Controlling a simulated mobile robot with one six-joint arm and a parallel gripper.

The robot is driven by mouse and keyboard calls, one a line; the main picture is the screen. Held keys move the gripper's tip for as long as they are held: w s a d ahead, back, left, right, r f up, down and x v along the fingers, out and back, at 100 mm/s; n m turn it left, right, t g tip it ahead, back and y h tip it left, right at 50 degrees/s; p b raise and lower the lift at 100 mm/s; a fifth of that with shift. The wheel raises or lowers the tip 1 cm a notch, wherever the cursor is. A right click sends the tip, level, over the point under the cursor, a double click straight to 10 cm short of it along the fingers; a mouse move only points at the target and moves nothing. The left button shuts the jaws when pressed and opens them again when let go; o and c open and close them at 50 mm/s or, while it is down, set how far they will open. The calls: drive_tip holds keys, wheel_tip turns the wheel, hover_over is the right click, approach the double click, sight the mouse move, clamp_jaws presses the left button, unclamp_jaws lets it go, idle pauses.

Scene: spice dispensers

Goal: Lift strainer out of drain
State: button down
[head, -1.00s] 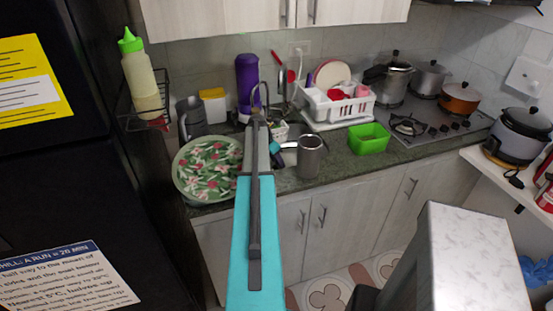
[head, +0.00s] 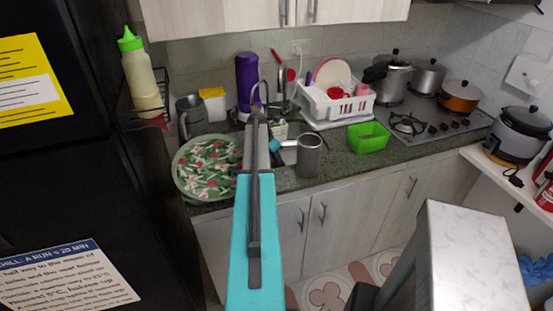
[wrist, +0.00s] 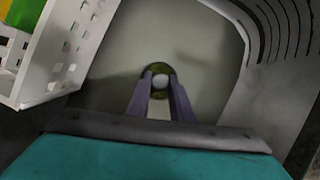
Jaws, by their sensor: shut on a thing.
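In the wrist view, my gripper (wrist: 161,88) reaches into the pale sink basin (wrist: 115,75). Its two grey fingers are closed on the small round strainer (wrist: 161,70), which shows as a dark olive ring with a pale centre. The fingertips cover its sides. I cannot tell whether the strainer sits in the drain or just above it; the drain hole is hidden behind it. In the head view, my arm covers the sink area, and the strainer and fingertips are hidden.
A white perforated basket (wrist: 62,45) stands left of the gripper in the wrist view, and a ridged drainboard (wrist: 285,40) lies right. In the head view, a faucet (head: 263,90), a floral plate (head: 207,167), a grey mug (head: 309,155) and a green tub (head: 368,137) surround the sink.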

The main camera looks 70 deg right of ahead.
drive_tip(key=shift+r+p, duration=0.65)
drive_tip(key=shift+r, duration=0.5)
idle(0.5)
drive_tip(key=shift+r+p, duration=1.05)
drive_tip(key=shift+r, duration=0.75)
